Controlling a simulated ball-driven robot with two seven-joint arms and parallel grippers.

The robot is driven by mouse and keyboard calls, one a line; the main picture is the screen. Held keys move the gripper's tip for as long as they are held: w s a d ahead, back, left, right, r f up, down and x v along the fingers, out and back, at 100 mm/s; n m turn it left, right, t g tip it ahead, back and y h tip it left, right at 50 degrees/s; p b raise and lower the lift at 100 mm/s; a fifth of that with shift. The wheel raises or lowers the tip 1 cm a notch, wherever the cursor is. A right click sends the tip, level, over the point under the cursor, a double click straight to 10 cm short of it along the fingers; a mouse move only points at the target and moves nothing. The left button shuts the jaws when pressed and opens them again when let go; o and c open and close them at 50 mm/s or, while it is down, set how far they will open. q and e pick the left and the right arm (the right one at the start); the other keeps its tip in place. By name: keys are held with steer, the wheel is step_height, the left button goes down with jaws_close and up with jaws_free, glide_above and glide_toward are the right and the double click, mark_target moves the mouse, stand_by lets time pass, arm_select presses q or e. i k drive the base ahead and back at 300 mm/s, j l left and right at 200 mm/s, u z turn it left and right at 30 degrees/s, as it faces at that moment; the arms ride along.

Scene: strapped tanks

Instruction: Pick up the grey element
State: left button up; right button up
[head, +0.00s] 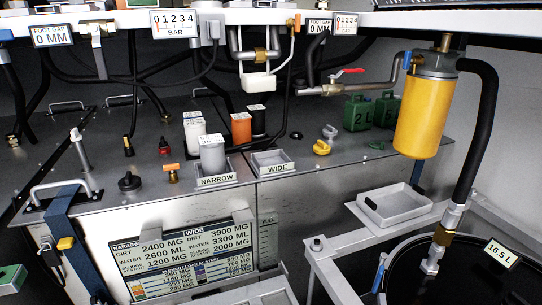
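The grey element (212,154) is an upright cylinder with a pale top marked with small print. It appears to stand in the shallow tray labelled NARROW (217,181) on the grey tank top; its foot is close to the tray's front wall. A white element (194,133) stands just behind it to the left. An orange element (240,128) and a black element (258,121) stand behind to the right. Neither of my grippers is in view.
The tray labelled WIDE (271,164) beside it looks empty. A black knob (129,182) and an orange-topped fitting (171,173) stand to the left. A yellow cylinder (424,115) hangs at right, above a white tray (394,205).

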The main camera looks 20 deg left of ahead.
mark_target(211, 147)
steer(key=k+j+z, duration=0.15)
steer(key=j+z, duration=0.25)
steer(key=k+j+z, duration=0.15)
steer(key=j+z, duration=0.2)
